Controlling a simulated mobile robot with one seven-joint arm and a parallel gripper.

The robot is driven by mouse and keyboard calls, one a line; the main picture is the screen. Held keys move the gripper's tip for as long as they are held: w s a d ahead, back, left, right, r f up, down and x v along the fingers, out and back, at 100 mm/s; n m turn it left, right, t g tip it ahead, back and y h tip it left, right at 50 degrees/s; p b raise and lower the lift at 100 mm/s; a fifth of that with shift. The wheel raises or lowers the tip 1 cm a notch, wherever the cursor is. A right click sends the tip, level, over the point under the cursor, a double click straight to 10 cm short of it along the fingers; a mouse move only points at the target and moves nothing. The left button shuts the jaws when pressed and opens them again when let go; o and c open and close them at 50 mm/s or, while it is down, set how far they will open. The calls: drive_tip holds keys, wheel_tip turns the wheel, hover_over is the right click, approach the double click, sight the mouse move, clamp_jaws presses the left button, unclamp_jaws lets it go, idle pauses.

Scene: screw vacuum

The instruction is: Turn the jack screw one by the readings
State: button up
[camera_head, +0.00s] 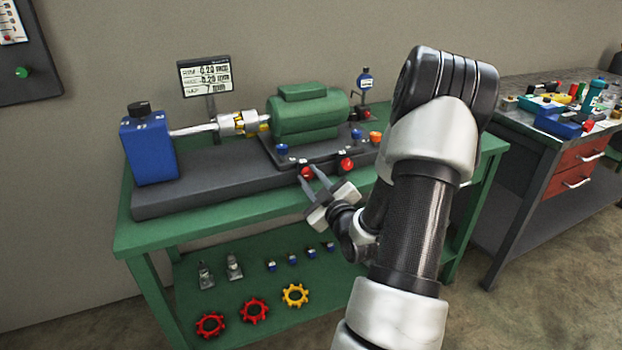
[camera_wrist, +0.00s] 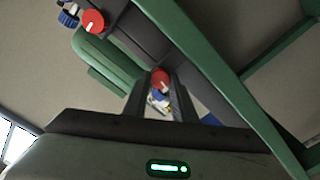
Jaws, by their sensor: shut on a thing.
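Two red jack screw knobs sit on the front edge of the motor's base. The left red knob (camera_head: 307,173) is between the fingertips of my gripper (camera_head: 311,179), which is shut on it. In the wrist view this knob (camera_wrist: 160,78) shows between the finger ends with a white pointer mark; its far side is hidden. The other red knob (camera_head: 347,164) stands free to the right, and a free red knob shows upper left in the wrist view (camera_wrist: 92,22). The readout screen (camera_head: 205,76) shows lines of numbers, too small to read surely.
The green motor (camera_head: 307,114) joins a blue pump block (camera_head: 149,146) through a shaft and coupling (camera_head: 240,123). Blue-headed bolts (camera_head: 282,149) and an orange knob (camera_head: 375,137) are close by. The lower shelf holds coloured handwheels (camera_head: 254,309). A tool bench (camera_head: 555,115) stands right.

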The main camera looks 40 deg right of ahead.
drive_tip(key=o, duration=1)
drive_tip(key=shift+o, duration=0.2)
drive_tip(key=p+v, duration=0.7)
drive_tip(key=v, duration=1)
drive_tip(key=shift+s, duration=0.25)
drive_tip(key=shift+a, duration=0.1)
